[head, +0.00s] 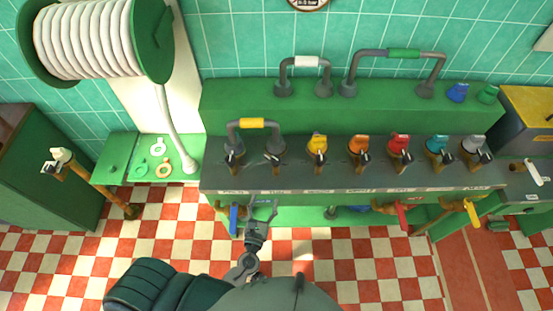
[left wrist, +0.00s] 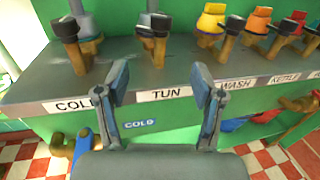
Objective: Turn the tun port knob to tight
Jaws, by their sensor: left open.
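The tun port (left wrist: 153,48) stands on the grey bench top behind the label TUN (left wrist: 165,94) in the left wrist view. Its black knob (left wrist: 155,24) sits on the port's front; whether it is tight cannot be told. In the head view the port is at one foot of the yellow-sleeved pipe (head: 252,123), with its knob (head: 278,158) in front. My left gripper (head: 263,204) is open and empty, in front of the bench edge and short of the knob. Its fingers (left wrist: 160,83) stand apart around the TUN label in the wrist view. My right gripper is out of view.
The cold port's black knob (left wrist: 66,30) is close on the left. Yellow (head: 318,143), orange (head: 358,145) and other coloured ports line the bench to the right. A blue-handled valve (head: 234,218) hangs below the bench edge, beside my left gripper.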

